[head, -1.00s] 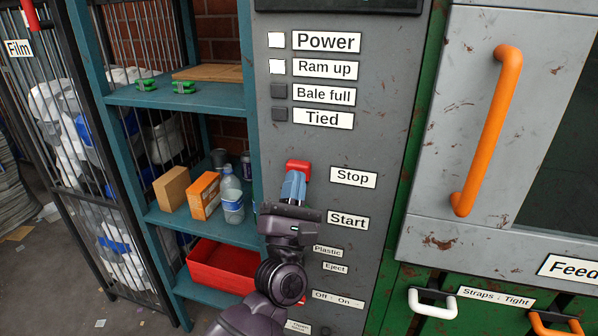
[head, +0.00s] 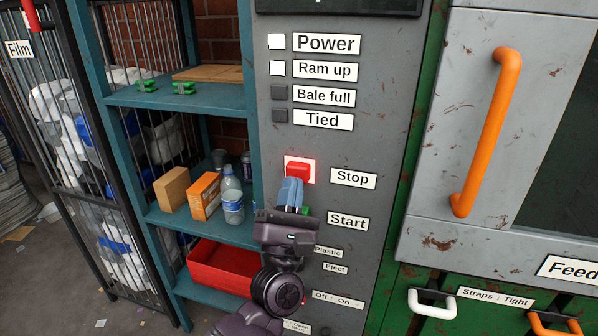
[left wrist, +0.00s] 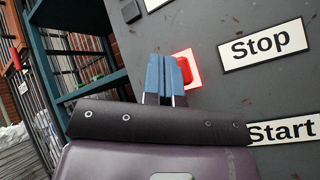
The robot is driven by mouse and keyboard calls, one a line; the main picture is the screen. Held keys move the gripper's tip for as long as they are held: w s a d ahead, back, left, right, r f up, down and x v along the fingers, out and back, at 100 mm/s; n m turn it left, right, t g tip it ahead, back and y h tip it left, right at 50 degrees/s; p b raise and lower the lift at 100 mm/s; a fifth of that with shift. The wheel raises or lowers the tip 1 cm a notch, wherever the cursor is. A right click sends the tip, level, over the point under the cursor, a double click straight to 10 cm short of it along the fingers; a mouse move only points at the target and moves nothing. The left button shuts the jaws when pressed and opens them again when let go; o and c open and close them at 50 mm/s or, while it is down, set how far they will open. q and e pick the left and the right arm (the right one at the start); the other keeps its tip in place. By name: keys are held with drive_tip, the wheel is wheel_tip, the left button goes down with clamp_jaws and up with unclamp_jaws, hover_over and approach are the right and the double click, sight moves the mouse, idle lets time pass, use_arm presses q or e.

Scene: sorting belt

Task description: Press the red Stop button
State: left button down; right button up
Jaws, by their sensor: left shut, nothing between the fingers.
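The red Stop button (head: 299,168) is on the grey control panel, left of the Stop label (head: 353,179). A bright pinkish-white square surrounds it. My left gripper (head: 290,182) is shut and empty, its blue fingertips just below and in front of the button, overlapping its lower edge in the head view. In the left wrist view the shut fingertips (left wrist: 167,62) are beside the red button (left wrist: 185,70) and cover part of its left side. I cannot tell whether they touch it. My right gripper is in neither view.
A green button (head: 306,210) beside the Start label (head: 347,222) is mostly hidden by my gripper. More labelled controls are below it. A teal shelf (head: 180,96) with bottle and boxes stands left; an orange handle (head: 487,130) is on the right.

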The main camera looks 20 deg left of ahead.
use_arm(q)
drive_tip(key=shift+s, duration=0.15)
drive_tip(key=s, duration=0.5)
drive_tip(key=shift+s+a+p, duration=0.15)
drive_tip(key=shift+s+p, duration=0.15)
drive_tip(key=shift+s, duration=0.1)
idle(0.4)
